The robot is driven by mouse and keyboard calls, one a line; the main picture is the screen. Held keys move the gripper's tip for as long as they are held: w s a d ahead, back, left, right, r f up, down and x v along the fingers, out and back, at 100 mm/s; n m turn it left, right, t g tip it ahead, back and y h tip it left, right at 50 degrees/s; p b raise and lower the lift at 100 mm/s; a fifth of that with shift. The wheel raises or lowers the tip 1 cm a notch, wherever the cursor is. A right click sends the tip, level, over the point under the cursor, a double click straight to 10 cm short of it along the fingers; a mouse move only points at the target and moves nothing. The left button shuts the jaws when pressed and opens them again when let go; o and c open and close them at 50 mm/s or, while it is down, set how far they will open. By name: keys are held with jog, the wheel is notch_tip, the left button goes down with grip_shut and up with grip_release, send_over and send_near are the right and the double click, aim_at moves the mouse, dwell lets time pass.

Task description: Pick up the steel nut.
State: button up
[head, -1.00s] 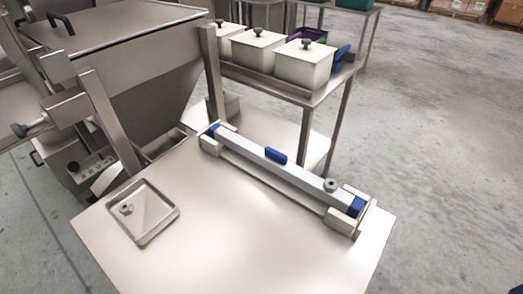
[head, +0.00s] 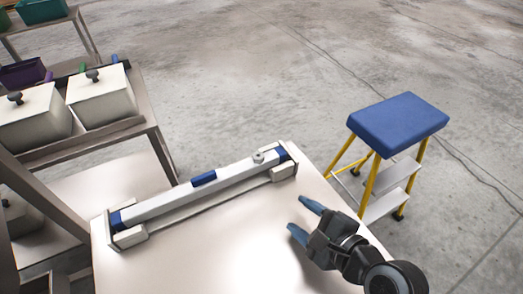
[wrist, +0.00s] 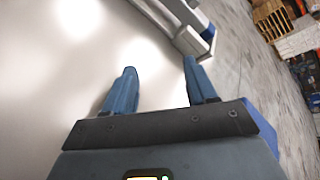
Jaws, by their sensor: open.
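A small grey steel nut (head: 258,157) sits on top of a long pale bar (head: 165,201), close to the bar's right blue end. The bar lies across two light blocks on the steel table (head: 215,255). My gripper (head: 304,219) is open and empty above the right part of the table, on the near side of the bar and apart from the nut. In the wrist view its blue fingers (wrist: 158,67) are spread over bare table. The bar's end (wrist: 190,38) shows beyond them there, but I cannot see the nut in that view.
A blue-topped step stool (head: 398,122) with yellow legs stands right of the table. A steel rack at the left holds white lidded bins (head: 101,95). The table between bar and gripper is clear.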

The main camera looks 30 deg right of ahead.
aim_at(262, 158)
jog(key=w+d+r+m+y, duration=0.25)
jog(key=w+r+m, duration=0.35)
jog(key=w, duration=0.4)
jog(key=shift+m+y, duration=0.25)
jog(key=shift+m, duration=0.35)
jog(key=x, duration=0.5)
jog(key=f+p+x, duration=0.1)
jog(key=x, duration=0.2)
jog(key=shift+s+a+f, duration=0.1)
jog(key=shift+s+a, duration=0.05)
jog(key=shift+a, duration=0.1)
jog(key=shift+f, duration=0.15)
grip_shut()
